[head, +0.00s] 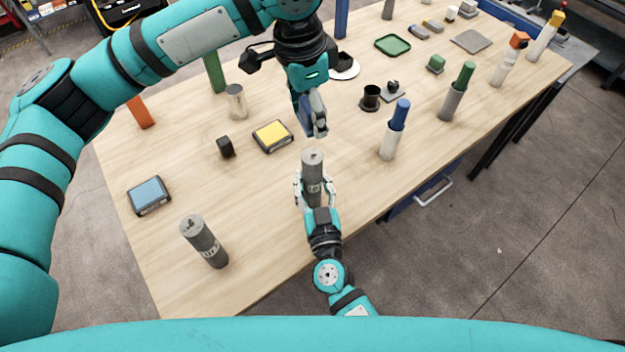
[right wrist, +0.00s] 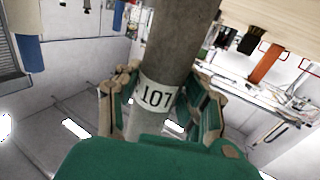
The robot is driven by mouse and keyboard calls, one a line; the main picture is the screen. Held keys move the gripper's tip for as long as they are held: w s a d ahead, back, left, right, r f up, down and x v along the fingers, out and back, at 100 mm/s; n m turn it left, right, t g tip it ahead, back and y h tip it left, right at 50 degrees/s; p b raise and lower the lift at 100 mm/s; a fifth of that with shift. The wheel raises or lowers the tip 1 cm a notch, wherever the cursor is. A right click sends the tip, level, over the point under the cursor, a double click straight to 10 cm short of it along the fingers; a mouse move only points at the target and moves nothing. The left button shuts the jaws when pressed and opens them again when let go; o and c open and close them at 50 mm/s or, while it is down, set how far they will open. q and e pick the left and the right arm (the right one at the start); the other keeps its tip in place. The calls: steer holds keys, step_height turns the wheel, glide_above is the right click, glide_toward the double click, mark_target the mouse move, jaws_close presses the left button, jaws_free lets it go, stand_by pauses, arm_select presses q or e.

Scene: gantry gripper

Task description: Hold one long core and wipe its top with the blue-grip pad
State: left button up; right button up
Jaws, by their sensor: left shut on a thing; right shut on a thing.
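A long grey core (head: 312,165) stands about upright near the table's front edge, its round top facing up. My right gripper (head: 315,190) is shut around its lower part. In the right wrist view the core (right wrist: 172,45) sits between the fingers (right wrist: 160,100) and carries a white label reading 107. Its foot is hidden, so I cannot tell if it touches the table. My left gripper (head: 314,122) is just above and behind the core top, apart from it. It is shut on a blue piece, apparently the blue-grip pad (head: 304,112), mostly hidden by the fingers.
Another long core (head: 204,242) stands at the front left. A blue-topped block (head: 150,195), a yellow-topped block (head: 272,136) and a black piece (head: 226,147) lie left. A blue-capped white cylinder (head: 394,130) stands to the right. Bare wood lies between the cores.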

stand_by(0.4)
arm_select(q)
step_height(320, 180, down, 9)
steer(key=s+a, duration=0.1)
steer(key=a, duration=0.1)
steer(key=shift+s+a+r, duration=0.15)
steer(key=shift+s+r, duration=0.05)
steer(key=shift+s, duration=0.2)
steer(key=shift+w+d+f, duration=0.2)
steer(key=shift+w+d, duration=0.25)
steer(key=shift+d, duration=0.1)
steer(key=shift+c, duration=0.4)
steer(key=shift+w+d, duration=1.3)
steer(key=shift+d, duration=0.45)
glide_toward(307, 159)
steer(key=shift+s+a+r, duration=0.15)
steer(key=shift+s+r, duration=0.05)
steer(key=shift+r, duration=0.35)
steer(key=shift+f, duration=0.2)
